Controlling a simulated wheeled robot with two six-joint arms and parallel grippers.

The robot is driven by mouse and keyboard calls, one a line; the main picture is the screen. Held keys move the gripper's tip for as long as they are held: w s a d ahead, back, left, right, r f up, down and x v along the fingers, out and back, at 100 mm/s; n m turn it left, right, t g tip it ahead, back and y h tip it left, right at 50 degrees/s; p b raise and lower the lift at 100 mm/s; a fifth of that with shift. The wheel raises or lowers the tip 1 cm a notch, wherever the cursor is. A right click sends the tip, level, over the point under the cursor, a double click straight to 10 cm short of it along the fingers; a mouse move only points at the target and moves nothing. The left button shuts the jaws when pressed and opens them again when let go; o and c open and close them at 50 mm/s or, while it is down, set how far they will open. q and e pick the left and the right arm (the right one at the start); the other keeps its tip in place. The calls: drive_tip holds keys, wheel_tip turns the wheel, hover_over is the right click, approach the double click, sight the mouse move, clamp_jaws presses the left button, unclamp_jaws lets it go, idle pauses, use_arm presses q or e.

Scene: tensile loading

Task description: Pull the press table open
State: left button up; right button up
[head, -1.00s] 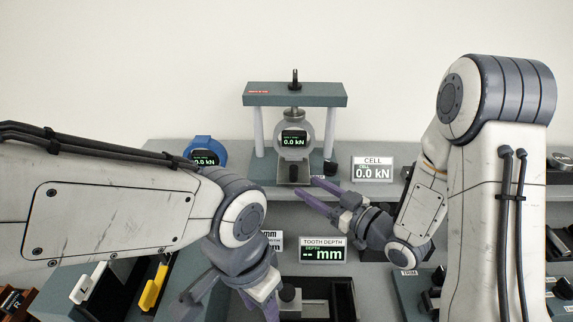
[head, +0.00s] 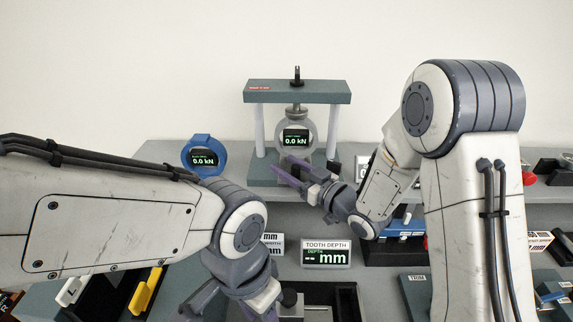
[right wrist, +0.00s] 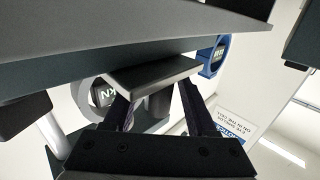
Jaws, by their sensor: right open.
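The press (head: 298,92) stands at the back, with a teal crossbar, two pale posts and a round gauge (head: 295,137) reading 0.0 kN. My right gripper (head: 282,165) is open in front of the press base, its purple fingers apart. In the right wrist view, a grey plate-like block (right wrist: 152,75), likely the press table's front part, lies at the fingertips (right wrist: 156,95). I cannot tell whether they touch it. In the head view my right gripper hides this part. My left gripper (head: 232,302) is low in front, its fingers spread, with the tips near the picture's lower edge.
A blue ring gauge (head: 204,156) stands left of the press; it also shows in the right wrist view (right wrist: 214,57). A tooth depth display (head: 326,254) stands below the shelf. A yellow-handled part (head: 147,291) is at lower left. My right arm covers much of the right side.

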drive_tip(key=shift+w+a, duration=0.2)
clamp_jaws()
idle(1.4)
